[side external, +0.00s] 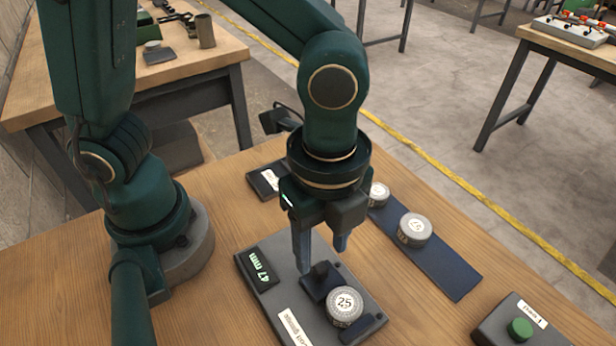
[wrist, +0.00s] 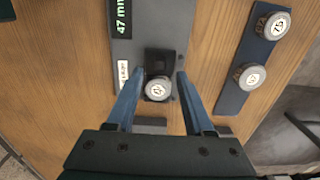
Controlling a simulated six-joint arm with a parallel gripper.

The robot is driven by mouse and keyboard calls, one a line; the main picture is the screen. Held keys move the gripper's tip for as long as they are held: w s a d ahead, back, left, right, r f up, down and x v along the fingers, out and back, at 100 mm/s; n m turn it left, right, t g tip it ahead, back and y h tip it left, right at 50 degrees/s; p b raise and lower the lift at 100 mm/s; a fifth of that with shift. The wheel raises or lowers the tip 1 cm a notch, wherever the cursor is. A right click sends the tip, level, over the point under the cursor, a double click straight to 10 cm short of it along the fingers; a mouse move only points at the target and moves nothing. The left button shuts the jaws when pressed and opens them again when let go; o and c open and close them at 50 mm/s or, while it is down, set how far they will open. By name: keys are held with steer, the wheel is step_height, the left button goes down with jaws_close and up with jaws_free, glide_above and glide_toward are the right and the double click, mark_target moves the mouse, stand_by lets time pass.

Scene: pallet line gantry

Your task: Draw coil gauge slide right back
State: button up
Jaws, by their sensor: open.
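The coil gauge (side external: 288,300) is a grey plate on the bench with a display (side external: 257,268) reading 47 mm. Its dark slide (side external: 314,284) carries an upright black knob. A round coil numbered 25 (side external: 345,306) sits between the slide and a dark stop block (side external: 363,331). My gripper (side external: 321,260) is open and points down over the slide. In the wrist view the slide (wrist: 160,62) and coil (wrist: 158,88) lie between the spread fingers (wrist: 160,71). I see no finger contact with the knob. Exact fingertip height is hard to tell.
A dark blue strip (side external: 455,273) to the right holds round coils (side external: 414,229). A green button box (side external: 519,328) stands at the front right. A small dark plate with a white label (side external: 268,180) lies behind my gripper. Bare wood lies between gauge and strip.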

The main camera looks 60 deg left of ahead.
mark_target(321, 267)
steer(key=shift+f, duration=1.85)
jaws_close()
